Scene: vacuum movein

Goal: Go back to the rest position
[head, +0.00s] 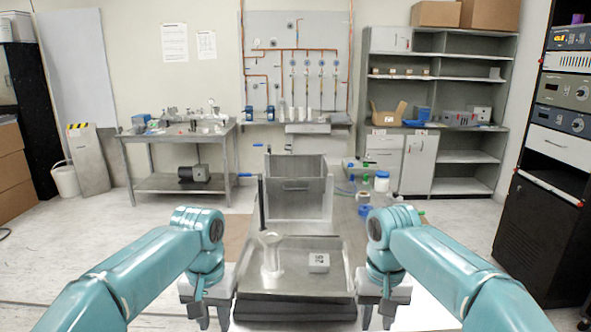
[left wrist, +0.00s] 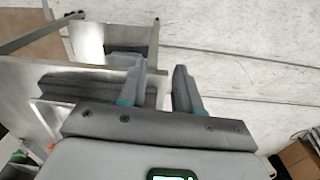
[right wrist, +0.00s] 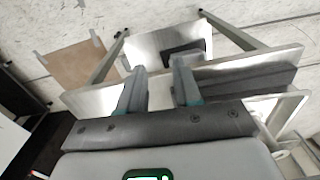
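My left gripper (head: 214,318) points down at the left of the metal tray (head: 340,284), outside it. Its two fingers stand apart with nothing between them, as the left wrist view (left wrist: 160,88) shows. My right gripper (head: 377,316) points down at the right of the tray. Its fingers are also apart and empty in the right wrist view (right wrist: 158,86). On the tray stand a pale translucent funnel-shaped vessel (head: 271,255) and a white block (head: 319,262) with dark marks. Neither gripper touches them.
A grey metal box (head: 297,204) stands behind the tray, with a dark upright rod (head: 262,205) at its left. Bottles, including a white one with a blue lid (head: 381,183), stand right of the box. A black instrument rack (head: 545,205) is far right; floor is free at left.

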